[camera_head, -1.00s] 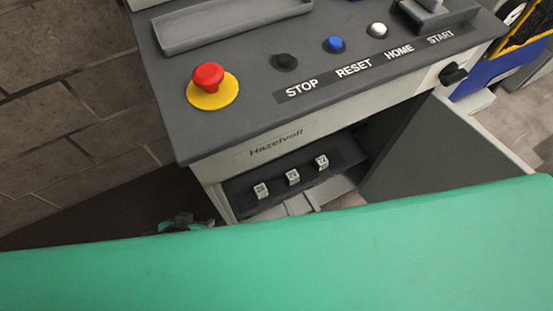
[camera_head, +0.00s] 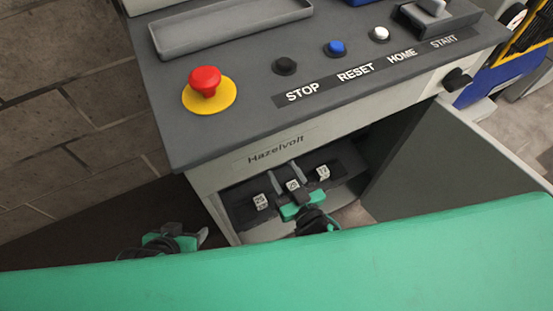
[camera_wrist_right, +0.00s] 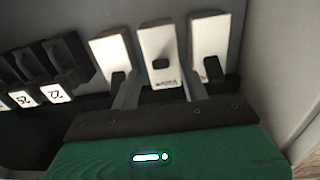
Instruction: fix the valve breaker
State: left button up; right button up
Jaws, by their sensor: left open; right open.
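The open cabinet under the console holds a dark breaker row, with small white number tags (camera_head: 324,172) showing in the head view. The right wrist view shows three white breakers; the middle one (camera_wrist_right: 160,48) has a partly readable label that may say "Valve". Its dark toggle sits at a different height from the toggles of the left breaker (camera_wrist_right: 110,52) and right breaker (camera_wrist_right: 209,42). My right gripper (camera_head: 287,178) is open inside the cabinet, its fingers (camera_wrist_right: 156,92) on either side below the middle breaker; contact is unclear. My left gripper (camera_head: 203,236) is open, low outside the cabinet.
Dark breakers with number tags (camera_wrist_right: 58,94) stand left of the white ones. The cabinet door (camera_head: 445,165) hangs open at right. Above are a red emergency button (camera_head: 205,80), a blue button (camera_head: 335,47) and a grey tray (camera_head: 232,27). A green surface of mine covers the foreground.

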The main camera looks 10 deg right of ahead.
jog(key=shift+x, duration=2.3)
jog(key=shift+c, duration=0.3)
jog(key=c, duration=0.9)
